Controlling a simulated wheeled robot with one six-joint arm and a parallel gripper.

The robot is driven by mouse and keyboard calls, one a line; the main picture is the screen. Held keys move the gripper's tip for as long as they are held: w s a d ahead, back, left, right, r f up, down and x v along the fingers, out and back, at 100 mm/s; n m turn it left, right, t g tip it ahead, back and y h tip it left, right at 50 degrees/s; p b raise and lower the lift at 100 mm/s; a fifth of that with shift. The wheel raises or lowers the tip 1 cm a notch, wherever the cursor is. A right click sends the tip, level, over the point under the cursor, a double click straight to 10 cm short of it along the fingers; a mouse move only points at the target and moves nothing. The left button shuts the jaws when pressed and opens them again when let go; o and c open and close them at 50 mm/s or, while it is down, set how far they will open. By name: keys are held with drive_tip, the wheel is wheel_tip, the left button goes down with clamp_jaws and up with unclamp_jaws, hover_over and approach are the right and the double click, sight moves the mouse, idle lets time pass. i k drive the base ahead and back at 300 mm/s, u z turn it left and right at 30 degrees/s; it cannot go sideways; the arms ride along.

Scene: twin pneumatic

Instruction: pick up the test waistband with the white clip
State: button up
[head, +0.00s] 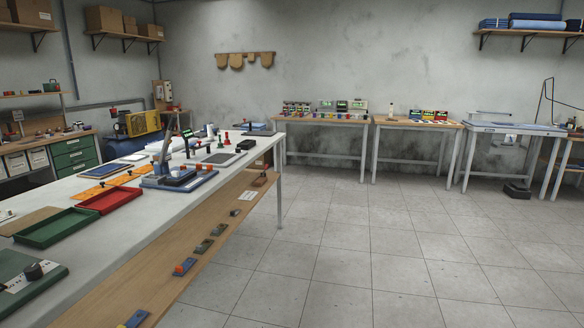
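I cannot pick out a test waistband with a white clip for certain in the head view. A small white piece (509,139) shows at the front edge of the blue-topped table at the far right, too small to identify. My gripper is not in view.
A long white workbench (150,215) fills the left, holding a green tray (57,228), a red tray (109,201) and a blue fixture. Two wooden-topped tables (417,122) and a blue-topped table (480,127) line the back wall.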

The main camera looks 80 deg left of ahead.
sight(176, 176)
drive_tip(key=u, duration=2.5)
drive_tip(key=i, duration=3.5)
drive_tip(key=u, duration=1.9)
